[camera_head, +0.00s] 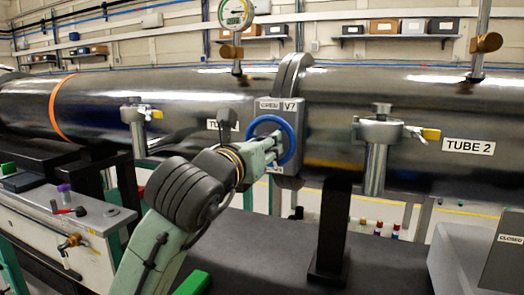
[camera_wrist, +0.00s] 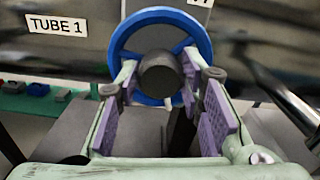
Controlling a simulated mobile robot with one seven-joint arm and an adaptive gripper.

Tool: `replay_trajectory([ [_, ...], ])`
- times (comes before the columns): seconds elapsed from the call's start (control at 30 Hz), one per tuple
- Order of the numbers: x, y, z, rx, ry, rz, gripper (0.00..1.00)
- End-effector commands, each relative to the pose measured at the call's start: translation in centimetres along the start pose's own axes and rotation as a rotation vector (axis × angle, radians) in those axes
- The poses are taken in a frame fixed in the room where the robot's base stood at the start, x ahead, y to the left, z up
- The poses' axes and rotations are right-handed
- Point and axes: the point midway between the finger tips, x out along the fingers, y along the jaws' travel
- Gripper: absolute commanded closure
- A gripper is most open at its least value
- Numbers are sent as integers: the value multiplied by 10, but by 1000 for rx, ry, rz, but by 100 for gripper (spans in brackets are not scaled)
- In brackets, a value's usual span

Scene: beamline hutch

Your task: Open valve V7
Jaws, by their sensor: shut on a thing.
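Valve V7 is a grey box (camera_head: 293,113) on the big steel tube, with an "OPEN" label and a "V7" label on its upper front. Its blue handwheel (camera_head: 268,119) faces my arm. In the wrist view the handwheel (camera_wrist: 150,14) fills the upper middle, with a dark round hub (camera_wrist: 160,75) at its centre. My gripper (camera_head: 273,145) is at the handwheel, its purple-padded fingers on the left and right of the hub, shut on the wheel. The exact contact of the fingertips with the rim is partly hidden.
Tube 1 (camera_head: 180,95) and Tube 2 (camera_head: 430,150) run across the scene. Clamps with yellow tabs (camera_head: 431,134) stick out on both sides of the valve. A dark support post (camera_head: 333,225) stands below right. A "CLOSED" box (camera_head: 505,255) is at the lower right; a cart (camera_head: 75,225) is at left.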

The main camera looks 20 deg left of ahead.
Motion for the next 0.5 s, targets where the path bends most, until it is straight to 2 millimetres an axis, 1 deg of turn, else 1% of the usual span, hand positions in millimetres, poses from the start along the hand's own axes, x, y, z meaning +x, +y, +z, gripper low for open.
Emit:
replay_trajectory([
  [0.5, 0, 0, -1, -492, -1, -3, 93],
])
